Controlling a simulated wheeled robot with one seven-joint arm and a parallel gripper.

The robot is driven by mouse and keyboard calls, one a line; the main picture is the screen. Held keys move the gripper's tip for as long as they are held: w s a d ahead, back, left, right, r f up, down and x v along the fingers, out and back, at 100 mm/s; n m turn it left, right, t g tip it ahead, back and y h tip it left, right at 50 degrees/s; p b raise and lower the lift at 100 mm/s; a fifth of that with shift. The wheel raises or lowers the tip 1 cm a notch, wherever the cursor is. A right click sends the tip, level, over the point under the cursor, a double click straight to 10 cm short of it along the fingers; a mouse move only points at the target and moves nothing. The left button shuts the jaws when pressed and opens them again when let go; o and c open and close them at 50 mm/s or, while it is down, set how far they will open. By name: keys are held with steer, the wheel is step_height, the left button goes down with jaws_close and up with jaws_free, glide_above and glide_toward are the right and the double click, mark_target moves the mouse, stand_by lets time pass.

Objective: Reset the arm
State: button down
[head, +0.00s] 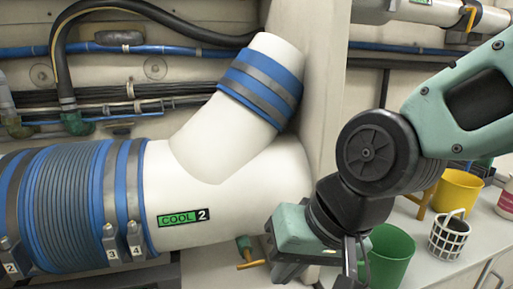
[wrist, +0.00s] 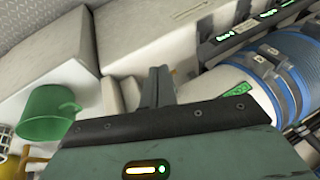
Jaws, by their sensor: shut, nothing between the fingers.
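My green and black arm comes in from the right in the head view. My gripper (head: 352,272) points down at the bottom, in front of the counter edge and right of the white pipe, with its tips cut off or hard to make out. In the wrist view my gripper's fingers (wrist: 158,85) are together with nothing between them. They are clear of the pipe and of the green bucket.
A white pipe (head: 240,160) marked COOL 2 with blue clamped sleeves fills the left. Right, the counter (head: 425,262) bears a green bucket (head: 392,250), a yellow bucket (head: 458,188) and a white wire basket (head: 447,236). Hoses run along the wall.

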steer(key=s+d+f+n+g+h, duration=0.1)
steer(key=s+d+f+n+h, duration=0.15)
steer(key=s+d, duration=0.2)
steer(key=s+d+f+n+g+h, duration=0.2)
steer(key=s+d+f+n, duration=0.15)
steer(key=d, duration=0.25)
step_height(320, 180, up, 12)
steer(key=p, duration=1.2)
steer(key=shift+w+a+r+p, duration=0.15)
steer(key=shift+w+r+p, duration=0.05)
steer(key=shift+r+p, duration=0.1)
steer(key=c, duration=1.8)
jaws_free()
steer(key=shift+r+y, duration=0.1)
steer(key=shift+y, duration=0.15)
steer(key=shift+s, duration=0.1)
